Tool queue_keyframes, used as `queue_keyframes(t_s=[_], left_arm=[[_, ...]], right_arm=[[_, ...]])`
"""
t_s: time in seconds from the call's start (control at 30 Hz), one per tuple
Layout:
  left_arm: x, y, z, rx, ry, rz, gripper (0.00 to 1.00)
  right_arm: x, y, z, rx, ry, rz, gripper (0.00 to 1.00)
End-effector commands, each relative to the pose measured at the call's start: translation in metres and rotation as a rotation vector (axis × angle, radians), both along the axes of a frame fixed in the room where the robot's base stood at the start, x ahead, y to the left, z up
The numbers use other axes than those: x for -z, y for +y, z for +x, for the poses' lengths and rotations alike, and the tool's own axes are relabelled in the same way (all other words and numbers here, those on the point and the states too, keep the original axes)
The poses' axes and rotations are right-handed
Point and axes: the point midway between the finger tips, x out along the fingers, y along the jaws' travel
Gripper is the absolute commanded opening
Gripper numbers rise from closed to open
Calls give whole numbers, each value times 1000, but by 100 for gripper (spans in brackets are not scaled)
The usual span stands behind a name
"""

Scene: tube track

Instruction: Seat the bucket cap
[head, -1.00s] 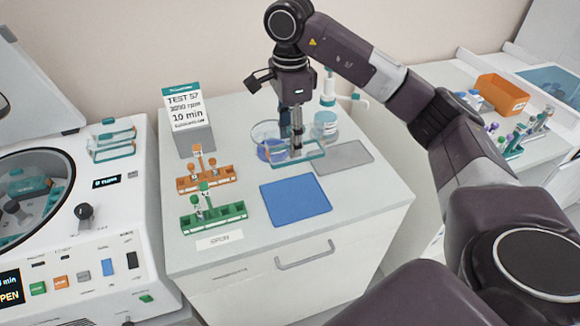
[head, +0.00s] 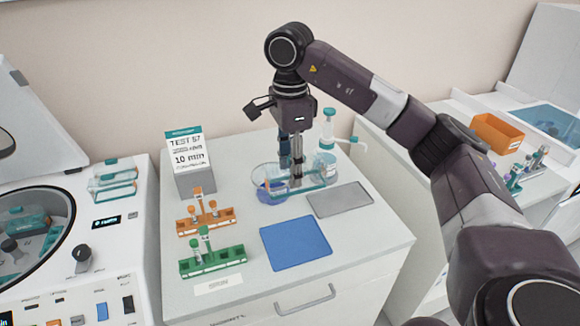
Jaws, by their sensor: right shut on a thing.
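My right gripper (head: 297,178) points down over the back of the white bench and is shut on the bucket cap (head: 307,190), a clear lid with a teal edge. The cap is held level and partly overlaps a clear bowl behind it. I cannot tell its exact height above the bench. The centrifuge (head: 75,225) stands at the left, its lid raised. Another clear, teal-edged item (head: 112,180) sits on the centrifuge top. My left gripper is not in view.
The bench holds an orange rack (head: 205,221) and a green rack (head: 213,262) with tubes, a blue mat (head: 296,243), a grey mat (head: 340,199), a clear bowl (head: 262,180), a wash bottle (head: 327,135) and a sign (head: 187,150). An orange bin (head: 497,133) stands on the right bench.

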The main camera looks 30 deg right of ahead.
Motion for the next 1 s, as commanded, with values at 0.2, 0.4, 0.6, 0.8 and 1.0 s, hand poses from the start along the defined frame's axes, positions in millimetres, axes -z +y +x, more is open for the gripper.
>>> queue_keyframes(t_s=[0.2,0.4,0.6,0.8,1.0], left_arm=[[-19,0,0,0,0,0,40],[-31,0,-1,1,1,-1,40],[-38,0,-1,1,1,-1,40],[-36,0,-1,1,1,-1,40],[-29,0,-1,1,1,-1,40]], right_arm=[[-20,0,0,1,0,0,18],[-34,0,0,1,0,0,18],[-41,0,0,1,0,0,18],[-40,0,0,1,0,0,18],[-28,8,-4,-100,0,-2,18]])
